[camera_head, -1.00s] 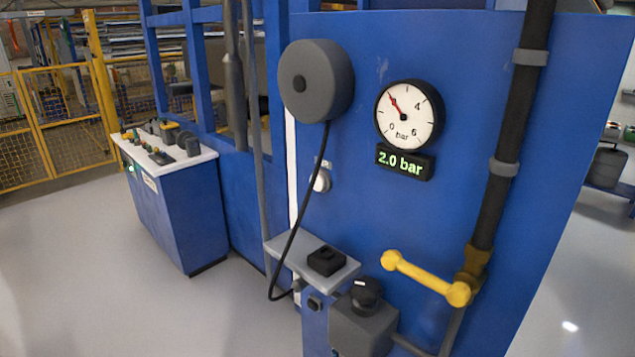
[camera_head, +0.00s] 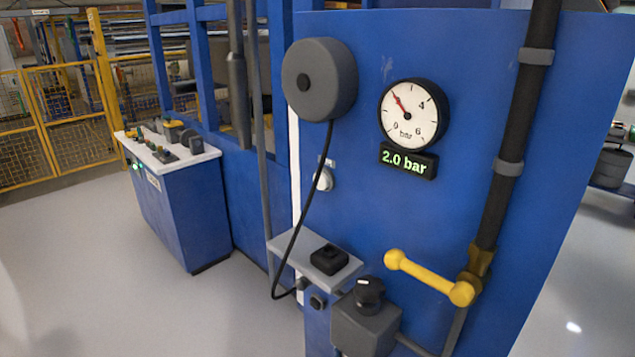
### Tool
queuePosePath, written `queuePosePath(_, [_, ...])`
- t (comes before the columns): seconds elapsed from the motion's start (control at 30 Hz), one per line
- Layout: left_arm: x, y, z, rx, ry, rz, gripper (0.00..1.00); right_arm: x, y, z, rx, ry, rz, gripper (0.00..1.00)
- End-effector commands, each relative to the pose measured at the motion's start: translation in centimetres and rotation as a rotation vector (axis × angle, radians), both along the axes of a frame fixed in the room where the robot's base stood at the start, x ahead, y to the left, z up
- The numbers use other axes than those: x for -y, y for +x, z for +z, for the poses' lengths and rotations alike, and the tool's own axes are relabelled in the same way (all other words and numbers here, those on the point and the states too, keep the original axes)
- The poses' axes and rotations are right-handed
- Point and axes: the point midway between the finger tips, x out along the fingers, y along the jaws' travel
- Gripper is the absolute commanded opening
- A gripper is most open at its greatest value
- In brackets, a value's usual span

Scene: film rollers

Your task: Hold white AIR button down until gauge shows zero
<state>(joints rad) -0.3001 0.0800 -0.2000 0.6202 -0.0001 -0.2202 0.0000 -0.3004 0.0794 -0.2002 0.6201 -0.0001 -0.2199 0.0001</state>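The white button (camera_head: 324,180) sits on the blue panel (camera_head: 480,150), below the grey round reel and left of the gauge. A small label above it is too small to read fully. The round gauge (camera_head: 412,114) has a white face and a red needle pointing up-left, between 0 and 4. The digital display (camera_head: 408,161) under it reads 2.0 bar in green. Neither of my grippers shows in the head view, and nothing is seen touching the button.
A black cable hangs from the grey reel (camera_head: 319,79) past the button. A grey shelf (camera_head: 290,252) with a black device (camera_head: 329,259) juts out below. A yellow lever (camera_head: 430,277) and a grey box with a black knob (camera_head: 369,295) stick out at lower right. The floor at left is clear.

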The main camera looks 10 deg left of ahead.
Motion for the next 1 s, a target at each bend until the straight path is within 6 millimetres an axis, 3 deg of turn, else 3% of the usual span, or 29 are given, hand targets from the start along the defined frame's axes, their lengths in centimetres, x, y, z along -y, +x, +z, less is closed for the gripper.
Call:
queuePosePath(0.1, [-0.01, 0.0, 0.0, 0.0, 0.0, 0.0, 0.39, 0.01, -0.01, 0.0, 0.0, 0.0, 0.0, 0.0])
queuePosePath(0.7, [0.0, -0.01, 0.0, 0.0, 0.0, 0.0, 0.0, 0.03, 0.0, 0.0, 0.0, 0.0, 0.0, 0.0])
queuePosePath(1.0, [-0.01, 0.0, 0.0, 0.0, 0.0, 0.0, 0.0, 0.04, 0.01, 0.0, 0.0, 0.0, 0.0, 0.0])
